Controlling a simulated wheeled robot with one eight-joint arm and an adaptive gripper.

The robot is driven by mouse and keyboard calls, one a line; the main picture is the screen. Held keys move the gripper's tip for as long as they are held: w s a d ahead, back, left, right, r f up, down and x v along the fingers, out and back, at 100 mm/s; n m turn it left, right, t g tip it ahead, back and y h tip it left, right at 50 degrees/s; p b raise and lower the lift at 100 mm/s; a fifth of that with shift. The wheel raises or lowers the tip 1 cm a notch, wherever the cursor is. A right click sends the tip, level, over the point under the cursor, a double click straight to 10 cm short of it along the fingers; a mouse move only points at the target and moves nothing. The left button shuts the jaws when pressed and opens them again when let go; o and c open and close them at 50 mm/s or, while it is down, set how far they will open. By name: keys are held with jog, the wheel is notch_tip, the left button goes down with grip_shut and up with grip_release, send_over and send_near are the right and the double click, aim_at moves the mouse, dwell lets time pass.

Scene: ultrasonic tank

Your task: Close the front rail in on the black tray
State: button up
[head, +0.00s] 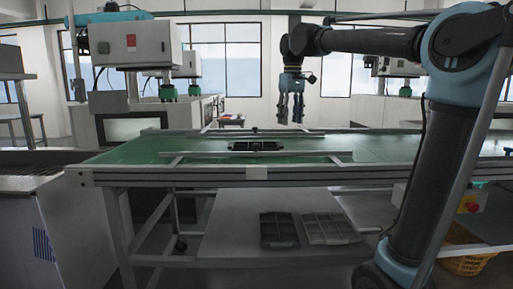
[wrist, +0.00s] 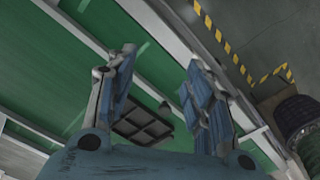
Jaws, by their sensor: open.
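The black tray (head: 256,146) lies on the green belt surface in the head view, between two pale rails. The front rail (head: 310,154) runs left to right on the near side of the tray, with a narrow strip between them. The black tray also shows in the wrist view (wrist: 143,127), between and beyond my fingers, its lower part hidden by my gripper. My gripper (head: 291,108) hangs pointing down above the belt, right of and higher than the tray. In the wrist view my gripper (wrist: 164,88) has its two fingers wide apart, with nothing between them.
The back rail (head: 285,133) lies on the far side of the tray. The green belt (head: 120,155) is clear left and right of it. Two grey trays (head: 330,228) rest on the shelf below. A yellow basket (head: 465,264) stands on the floor at the right.

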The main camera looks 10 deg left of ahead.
jog(key=w+a+r+n, duration=0.1)
jog(key=a+r+n, duration=0.35)
jog(key=a, duration=0.85)
jog(key=shift+m, duration=0.95)
notch_tip(320, 180, down, 16)
jog(key=shift+f, duration=0.1)
grip_shut()
grip_release()
notch_tip(320, 180, up, 12)
